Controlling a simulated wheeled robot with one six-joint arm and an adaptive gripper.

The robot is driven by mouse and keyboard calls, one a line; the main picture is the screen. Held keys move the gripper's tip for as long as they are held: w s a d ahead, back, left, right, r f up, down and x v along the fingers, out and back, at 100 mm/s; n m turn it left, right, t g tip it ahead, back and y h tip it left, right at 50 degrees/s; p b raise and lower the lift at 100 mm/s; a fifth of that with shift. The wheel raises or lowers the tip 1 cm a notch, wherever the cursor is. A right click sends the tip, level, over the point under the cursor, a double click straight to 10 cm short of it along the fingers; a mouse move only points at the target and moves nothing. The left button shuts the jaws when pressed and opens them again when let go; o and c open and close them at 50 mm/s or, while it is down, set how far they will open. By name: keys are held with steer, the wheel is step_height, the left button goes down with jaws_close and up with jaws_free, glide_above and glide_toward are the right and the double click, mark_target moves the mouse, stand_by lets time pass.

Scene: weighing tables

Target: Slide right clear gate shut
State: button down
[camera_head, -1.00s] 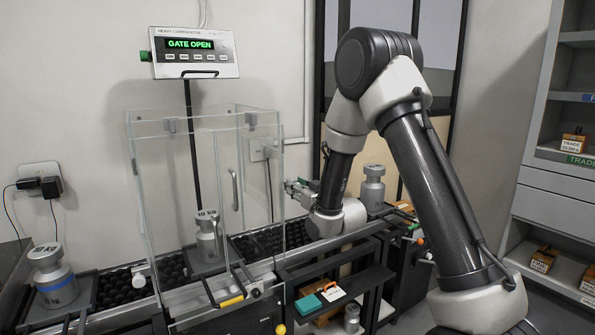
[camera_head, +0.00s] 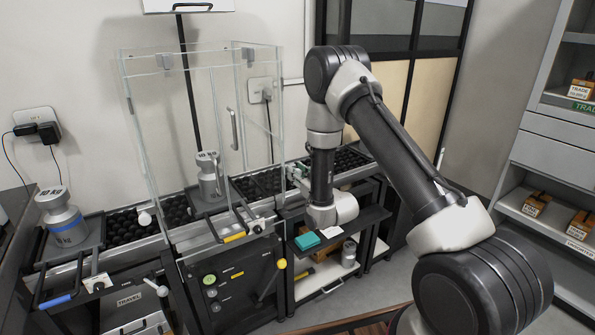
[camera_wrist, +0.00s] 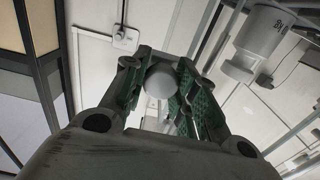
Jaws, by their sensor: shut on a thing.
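The clear weighing enclosure (camera_head: 160,150) stands over the rollers at left centre, with a vertical handle (camera_head: 234,128) on one clear panel. How far the right gate stands open is hard to tell through the glass. My gripper (camera_head: 296,172) is just right of the enclosure, low over the rollers, partly behind my wrist. In the wrist view its green-padded fingers (camera_wrist: 168,88) are closed around a round pale knob (camera_wrist: 159,82). What the knob joins to is hidden. A grey 10 kg weight (camera_head: 209,178) stands inside the enclosure.
A blue-banded weight (camera_head: 64,222) stands on a tray to the left. A white knob (camera_head: 144,218) is at the enclosure's left side. A teal box (camera_head: 307,240) lies on the shelf below my wrist.

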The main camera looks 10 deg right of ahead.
steer(key=shift+f, duration=0.25)
steer(key=c, duration=1.4)
jaws_free()
steer(key=shift+s, duration=0.1)
steer(key=v, duration=1.1)
steer(key=shift+s+d+r, duration=0.1)
steer(key=shift+s+d, duration=0.05)
steer(key=shift+s, duration=0.2)
